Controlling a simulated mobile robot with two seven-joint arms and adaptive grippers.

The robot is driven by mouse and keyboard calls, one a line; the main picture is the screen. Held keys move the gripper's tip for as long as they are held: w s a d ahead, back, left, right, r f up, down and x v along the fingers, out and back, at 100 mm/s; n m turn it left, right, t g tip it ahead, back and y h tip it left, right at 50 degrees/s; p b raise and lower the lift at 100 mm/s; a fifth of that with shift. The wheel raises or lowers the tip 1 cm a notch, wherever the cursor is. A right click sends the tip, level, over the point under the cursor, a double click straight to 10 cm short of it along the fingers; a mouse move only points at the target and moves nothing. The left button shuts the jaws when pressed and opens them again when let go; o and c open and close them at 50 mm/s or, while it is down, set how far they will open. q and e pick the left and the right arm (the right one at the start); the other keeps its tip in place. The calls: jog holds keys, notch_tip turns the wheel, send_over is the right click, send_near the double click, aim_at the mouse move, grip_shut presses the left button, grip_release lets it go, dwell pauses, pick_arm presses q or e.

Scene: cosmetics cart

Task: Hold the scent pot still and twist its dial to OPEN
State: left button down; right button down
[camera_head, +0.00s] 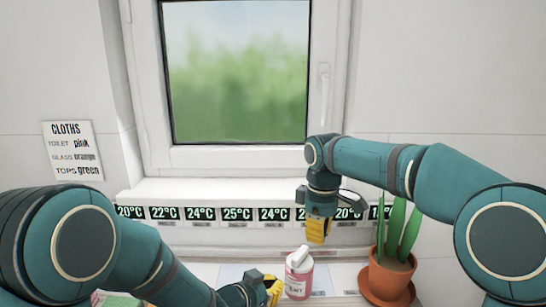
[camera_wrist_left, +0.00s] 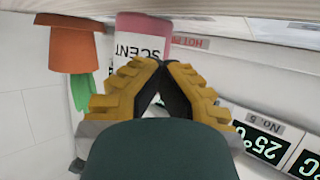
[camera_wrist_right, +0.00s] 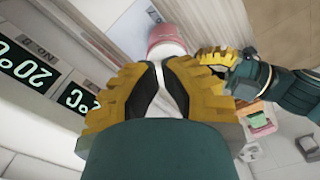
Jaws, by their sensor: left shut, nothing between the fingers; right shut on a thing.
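The scent pot (camera_head: 298,284) is a pink, upright cylinder with a white dial (camera_head: 300,260) on top. It stands on the ledge below the window. In the left wrist view its "SCENT" label (camera_wrist_left: 140,48) shows just beyond my left gripper (camera_wrist_left: 162,62). That gripper (camera_head: 275,288) is shut and empty, low at the pot's left side; I cannot tell whether it touches. My right gripper (camera_head: 317,240) comes from above, shut on the thin white part of the dial (camera_wrist_right: 159,74). The fingers hide much of the dial, and its setting cannot be read.
A potted plant in an orange pot (camera_head: 388,277) stands close on the right. A row of temperature labels (camera_head: 237,214) runs along the sill behind. Folded colored cloths (camera_head: 118,299) lie at the lower left. A window handle (camera_head: 324,80) sticks out above.

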aim_at(300, 258)
notch_tip(300, 258, down, 6)
jog(key=s+a, duration=0.1)
jog(key=s, duration=0.1)
jog(key=shift+s+f, duration=0.15)
jog(key=shift+s, duration=0.05)
dwell(0.4)
jog(key=shift+w+a, duration=0.35)
jog(key=shift+w, duration=0.15)
dwell(1.1)
jog(key=shift+w+d, duration=0.45)
jog(key=shift+w, duration=0.05)
dwell(0.5)
jog(key=shift+w, duration=0.1)
jog(key=shift+w+d, duration=0.15)
jog(key=shift+w, duration=0.05)
jog(key=shift+w+d, duration=0.1)
jog(key=shift+w, duration=0.35)
